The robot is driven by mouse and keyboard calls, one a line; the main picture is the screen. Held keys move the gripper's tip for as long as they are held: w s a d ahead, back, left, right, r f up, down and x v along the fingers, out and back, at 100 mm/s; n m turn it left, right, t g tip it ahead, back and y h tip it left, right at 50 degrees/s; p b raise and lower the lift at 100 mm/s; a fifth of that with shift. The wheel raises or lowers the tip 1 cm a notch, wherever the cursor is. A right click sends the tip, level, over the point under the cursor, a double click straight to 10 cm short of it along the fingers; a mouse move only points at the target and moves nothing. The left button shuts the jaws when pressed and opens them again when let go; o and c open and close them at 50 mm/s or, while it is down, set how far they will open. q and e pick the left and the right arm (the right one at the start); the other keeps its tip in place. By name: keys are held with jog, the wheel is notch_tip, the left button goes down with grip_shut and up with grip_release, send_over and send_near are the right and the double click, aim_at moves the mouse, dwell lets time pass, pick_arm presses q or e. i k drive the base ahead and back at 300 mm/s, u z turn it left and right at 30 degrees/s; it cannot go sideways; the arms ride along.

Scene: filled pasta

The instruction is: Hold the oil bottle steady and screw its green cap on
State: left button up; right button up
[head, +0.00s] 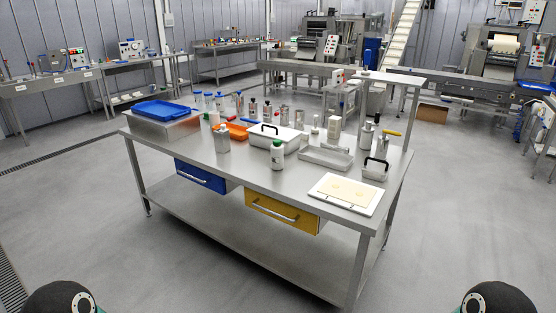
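A white bottle (277,158) with a small dark, greenish top (277,143) stands upright near the front edge of the steel table. It looks like the oil bottle, but it is too small to tell whether the top is a cap and how it sits. A grey metallic bottle (223,140) stands upright to its left. Neither of my grippers is in view. Only dark rounded parts of my arms show at the bottom left and bottom right corners, well apart from the table.
Several bottles stand behind. Blue (201,177) and yellow (281,213) drawers hang below.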

aim_at(276, 152)
jog(key=u, duration=0.35)
jog(key=i, duration=1.55)
jog(key=z, duration=0.6)
jog(key=i, duration=0.55)
jog(key=z, duration=0.35)
jog(key=k, duration=0.9)
jog(key=z, duration=0.15)
jog(key=i, duration=0.9)
jog(key=u, duration=0.05)
